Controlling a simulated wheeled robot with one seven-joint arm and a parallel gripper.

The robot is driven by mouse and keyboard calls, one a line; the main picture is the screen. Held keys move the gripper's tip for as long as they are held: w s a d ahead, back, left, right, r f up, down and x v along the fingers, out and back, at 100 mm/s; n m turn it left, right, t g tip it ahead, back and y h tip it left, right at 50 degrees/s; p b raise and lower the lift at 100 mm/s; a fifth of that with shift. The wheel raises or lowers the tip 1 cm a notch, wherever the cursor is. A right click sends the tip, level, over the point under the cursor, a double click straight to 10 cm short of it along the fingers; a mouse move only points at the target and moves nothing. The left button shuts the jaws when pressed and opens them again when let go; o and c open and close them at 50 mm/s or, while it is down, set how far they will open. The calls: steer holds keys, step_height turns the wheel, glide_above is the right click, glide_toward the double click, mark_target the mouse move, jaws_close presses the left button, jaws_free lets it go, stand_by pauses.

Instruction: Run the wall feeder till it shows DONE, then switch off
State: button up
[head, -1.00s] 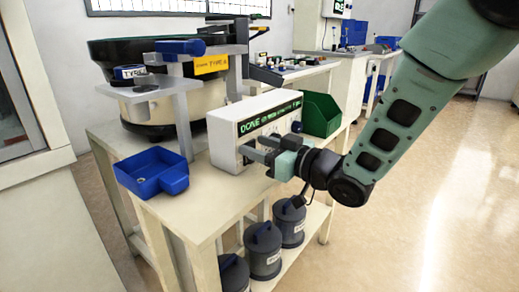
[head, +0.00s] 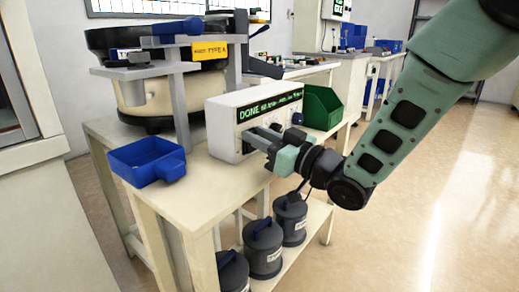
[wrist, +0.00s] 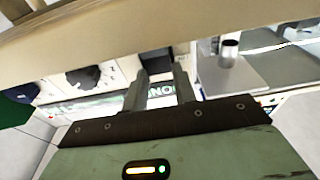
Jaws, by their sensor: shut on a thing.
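A bowl feeder (head: 140,92) with a dark rim and cream base stands on the near table, with a yellow "TYPE A" label (head: 209,50) in front. Its white control box (head: 222,118) stands to the right, and the green display (head: 270,105) reads DONE. My gripper (head: 262,137) is at the lower part of the box's front panel. In the wrist view, my gripper (wrist: 158,80) has its fingers close together at a black switch (wrist: 156,64) and is shut on it. A dark knob (wrist: 84,78) is beside it. The fingers partly hide the switch and lettering.
A blue tray (head: 125,172) sits at the table's front left. A green bin (head: 322,108) stands right of the box. Several dark lidded canisters (head: 263,262) stand on the lower shelf. Open floor (head: 460,210) lies to the right.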

steer(key=shift+d+f+t+y+b, duration=0.1)
steer(key=shift+f+t+y+b, duration=0.65)
steer(key=shift+b, duration=1.6)
steer(key=shift+s+r+y+b, duration=0.1)
steer(key=shift+r+y+b, duration=0.15)
steer(key=shift+b, duration=0.3)
steer(key=shift+r, duration=0.1)
steer(key=o, duration=1)
steer(key=b+v, duration=1.6)
steer(key=v, duration=0.1)
steer(key=shift+f, duration=0.4)
